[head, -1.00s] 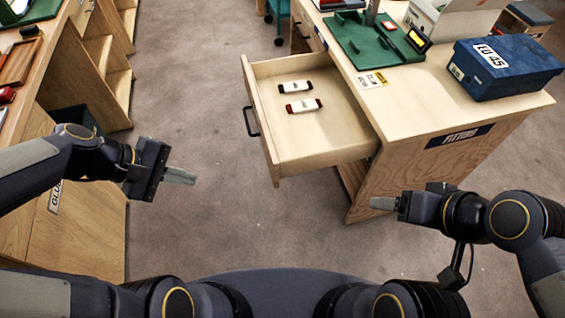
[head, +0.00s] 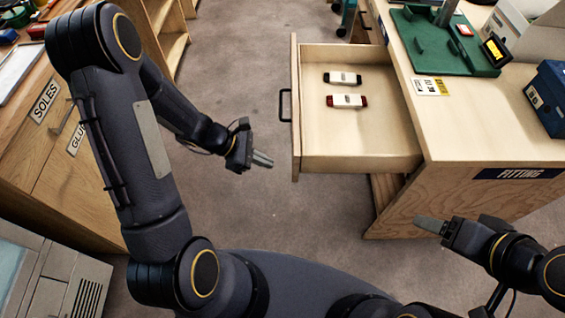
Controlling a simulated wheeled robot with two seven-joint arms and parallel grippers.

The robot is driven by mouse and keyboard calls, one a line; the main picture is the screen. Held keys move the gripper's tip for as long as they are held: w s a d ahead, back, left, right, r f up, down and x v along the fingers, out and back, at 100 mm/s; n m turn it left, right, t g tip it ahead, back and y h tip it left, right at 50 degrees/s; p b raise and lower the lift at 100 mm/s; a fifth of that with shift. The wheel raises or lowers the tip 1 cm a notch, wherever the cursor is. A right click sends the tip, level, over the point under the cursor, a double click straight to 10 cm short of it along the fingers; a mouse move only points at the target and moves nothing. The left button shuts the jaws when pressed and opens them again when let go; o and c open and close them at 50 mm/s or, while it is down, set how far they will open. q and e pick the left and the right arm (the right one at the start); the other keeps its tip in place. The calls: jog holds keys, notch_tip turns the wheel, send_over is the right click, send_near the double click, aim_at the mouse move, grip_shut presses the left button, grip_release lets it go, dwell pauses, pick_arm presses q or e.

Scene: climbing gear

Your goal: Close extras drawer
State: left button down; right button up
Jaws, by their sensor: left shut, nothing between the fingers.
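The open wooden drawer (head: 345,157) juts out to the left from the fitting desk (head: 455,130). Its black handle (head: 285,105) is on its left-facing front panel. Two small items lie in it: one black and white (head: 342,78), one red and white (head: 347,101). My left gripper (head: 263,159) is shut and empty, just left of the drawer front's near corner and apart from it. My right gripper (head: 430,224) is in front of the desk's near side; its fingers look together, with nothing seen between them. No label reading extras is visible.
A green tray-like fixture (head: 420,50) and a blue box (head: 548,97) are on the desk top. A wooden cabinet with drawers marked SOLES (head: 44,102) and GLUE stands at left. A grey machine (head: 50,285) is at lower left. Carpet lies clear left of the drawer.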

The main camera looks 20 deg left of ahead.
pick_arm(q)
jog(key=d, duration=0.1)
jog(key=w+d, duration=0.1)
jog(key=d, duration=0.2)
jog(key=shift+w+d+f, duration=0.15)
jog(key=shift+d+f, duration=0.2)
jog(key=shift+f, duration=0.05)
